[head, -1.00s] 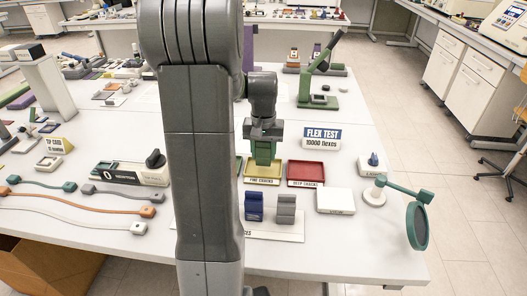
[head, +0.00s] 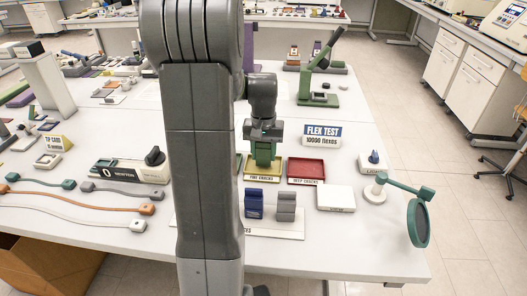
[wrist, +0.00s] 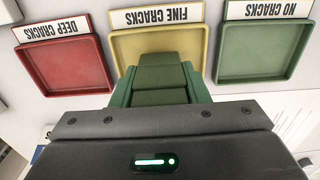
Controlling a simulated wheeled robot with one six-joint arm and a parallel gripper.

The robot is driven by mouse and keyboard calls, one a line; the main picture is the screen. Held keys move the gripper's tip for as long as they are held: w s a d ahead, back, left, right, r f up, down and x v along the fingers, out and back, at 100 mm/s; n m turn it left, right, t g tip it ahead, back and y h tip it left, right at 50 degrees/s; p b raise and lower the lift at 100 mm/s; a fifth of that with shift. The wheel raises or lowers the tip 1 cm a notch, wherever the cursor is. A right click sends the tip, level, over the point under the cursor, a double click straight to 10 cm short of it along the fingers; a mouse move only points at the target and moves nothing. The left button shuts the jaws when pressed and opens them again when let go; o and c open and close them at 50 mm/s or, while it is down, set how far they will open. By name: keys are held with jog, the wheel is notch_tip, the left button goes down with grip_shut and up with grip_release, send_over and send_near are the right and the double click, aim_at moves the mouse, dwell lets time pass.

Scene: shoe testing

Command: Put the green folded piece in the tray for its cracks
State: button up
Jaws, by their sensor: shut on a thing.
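My gripper (head: 264,138) is shut on the green folded piece (head: 264,153) and points down over the yellow tray (head: 262,173) labelled FINE CRACKS. In the wrist view the green folded piece (wrist: 161,80) covers the near middle of the yellow tray (wrist: 122,48), with its ribbed folded face showing. I cannot tell whether the piece touches the tray floor. The red DEEP CRACKS tray (head: 306,170) is to the right in the head view and looks empty. The green NO CRACKS tray (wrist: 258,52) looks empty in the wrist view; my arm mostly hides it in the head view.
A blue folded piece (head: 254,203) and a grey one (head: 286,206) stand on a white board in front of the trays. A white pad (head: 336,198), a FLEX TEST sign (head: 323,134) and a green magnifier arm (head: 405,192) are to the right.

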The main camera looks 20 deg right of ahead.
jog(key=shift+f+b, duration=0.3)
jog(key=shift+f, duration=0.2)
jog(key=o, duration=1.2)
jog(key=shift+c, duration=0.2)
notch_tip(320, 180, up, 14)
jog(key=shift+f, duration=0.1)
jog(key=shift+f, duration=0.1)
notch_tip(320, 180, down, 14)
jog(key=shift+r, duration=0.45)
